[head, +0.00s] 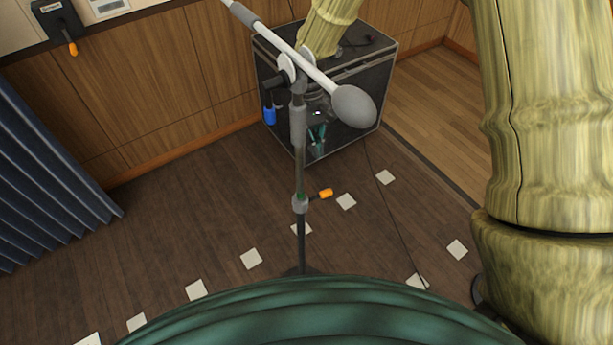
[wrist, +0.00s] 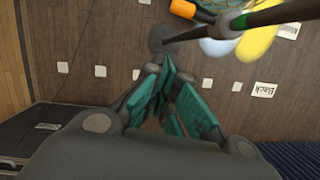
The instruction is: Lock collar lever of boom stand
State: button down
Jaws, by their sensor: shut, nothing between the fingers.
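The boom stand (head: 301,235) stands upright in the middle of the head view, with a tilted white boom across its top. A grey collar (head: 300,203) sits low on its pole. An orange-tipped lever (head: 325,194) sticks out from the collar to the right, tilted slightly upward. In the wrist view, the orange lever tip (wrist: 183,8) is at the top edge and the pole (wrist: 270,16) runs to the upper right. My gripper (head: 317,150), with teal finger pads, is shut and empty. It appears above the lever in the head view, apart from it. The fingertips (wrist: 168,72) point toward the floor.
A black case (head: 345,125) with a blue item on its side stands behind the stand. White floor markers (head: 251,259) dot the dark wood floor, one labelled "Back" (wrist: 264,90). A thin cable runs right of the stand. A blue curtain (head: 45,185) hangs at left.

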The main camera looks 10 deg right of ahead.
aim_at(320, 196)
jog(key=shift+w+a+r, duration=0.5)
jog(key=shift+a+r, duration=0.15)
jog(key=shift+r, duration=0.1)
jog(key=s+d+f+p, duration=0.1)
jog(key=s+f+p, duration=0.4)
jog(key=f, duration=0.4)
jog(key=shift+s+p, duration=0.35)
jog(key=shift+s, duration=0.3)
jog(key=shift+d, duration=0.1)
jog(key=shift+m, duration=0.3)
